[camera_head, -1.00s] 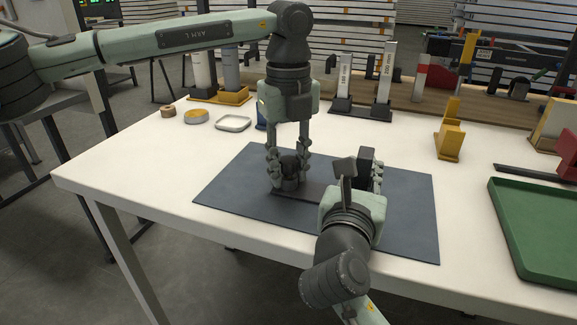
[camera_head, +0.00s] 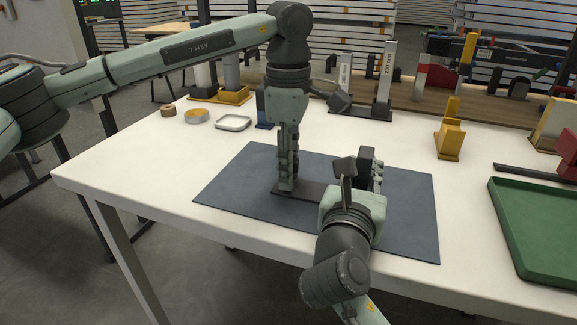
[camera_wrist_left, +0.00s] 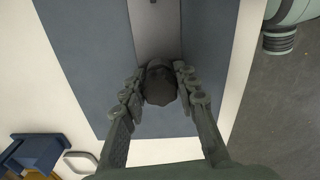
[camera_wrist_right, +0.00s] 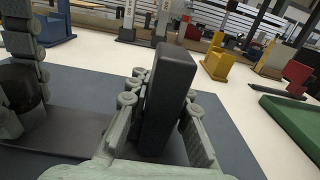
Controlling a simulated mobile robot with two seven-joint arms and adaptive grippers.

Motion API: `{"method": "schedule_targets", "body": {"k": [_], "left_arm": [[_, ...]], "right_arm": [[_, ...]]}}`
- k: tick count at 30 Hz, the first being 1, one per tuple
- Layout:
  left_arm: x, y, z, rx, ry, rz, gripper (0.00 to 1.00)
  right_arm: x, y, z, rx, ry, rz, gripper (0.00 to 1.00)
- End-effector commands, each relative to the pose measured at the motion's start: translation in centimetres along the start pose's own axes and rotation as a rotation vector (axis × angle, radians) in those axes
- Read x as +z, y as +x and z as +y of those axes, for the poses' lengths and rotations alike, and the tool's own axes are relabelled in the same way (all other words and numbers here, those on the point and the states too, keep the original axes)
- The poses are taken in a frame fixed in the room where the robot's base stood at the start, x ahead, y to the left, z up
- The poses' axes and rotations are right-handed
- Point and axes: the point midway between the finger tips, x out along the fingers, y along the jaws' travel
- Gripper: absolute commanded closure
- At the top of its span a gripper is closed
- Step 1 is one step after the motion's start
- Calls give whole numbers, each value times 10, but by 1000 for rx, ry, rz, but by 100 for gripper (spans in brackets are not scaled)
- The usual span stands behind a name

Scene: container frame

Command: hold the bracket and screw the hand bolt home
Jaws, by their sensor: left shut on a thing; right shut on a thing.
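The bracket is dark grey, with a flat base (camera_head: 315,190) lying on the blue-grey mat and an upright block (camera_head: 365,157). My right gripper (camera_head: 370,178) is shut on the upright block, which stands between its fingers in the right wrist view (camera_wrist_right: 168,95). The hand bolt has a dark, faceted knob (camera_wrist_left: 160,84), seen from above in the left wrist view. My left gripper (camera_head: 287,178) points straight down and is shut on the knob, over the other end of the base. The knob also shows at the left of the right wrist view (camera_wrist_right: 22,88). The bolt's shank is hidden.
The mat (camera_head: 232,195) lies on a white table. A green tray (camera_head: 540,225) is at the right and a yellow stand (camera_head: 449,140) at the back right. A small pale tray (camera_head: 233,123) and rings are at the back left. The table's left front is clear.

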Motion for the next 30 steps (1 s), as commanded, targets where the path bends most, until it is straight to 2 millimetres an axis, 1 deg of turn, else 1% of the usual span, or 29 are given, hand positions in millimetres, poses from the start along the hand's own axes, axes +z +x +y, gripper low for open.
{"method": "schedule_targets", "body": {"k": [1, 6, 10, 14, 15, 20, 21, 30], "left_arm": [[1, 0, -1, -1, 126, -2, 100], [1, 0, -1, -1, 543, -3, 100], [1, 1, -1, -1, 769, -3, 100], [1, 1, -1, -1, 753, -3, 100], [1, 1, -1, -1, 753, -3, 68], [1, 1, -1, -1, 751, -2, 48], [1, 1, -1, -1, 751, -2, 47], [0, -1, 0, 0, 748, -1, 47]], "right_arm": [[-5, 0, 1, 1, -8, 8, 100], [-5, 0, 1, 1, -8, 8, 100], [-5, 0, 1, 1, -8, 9, 100], [-5, 0, 1, 1, -8, 8, 100], [-5, 0, 1, 1, -8, 9, 100], [-5, 0, 1, 1, -8, 8, 100], [-5, 0, 1, 0, -8, 8, 100], [-4, 0, 0, 0, -8, 8, 100]]}}
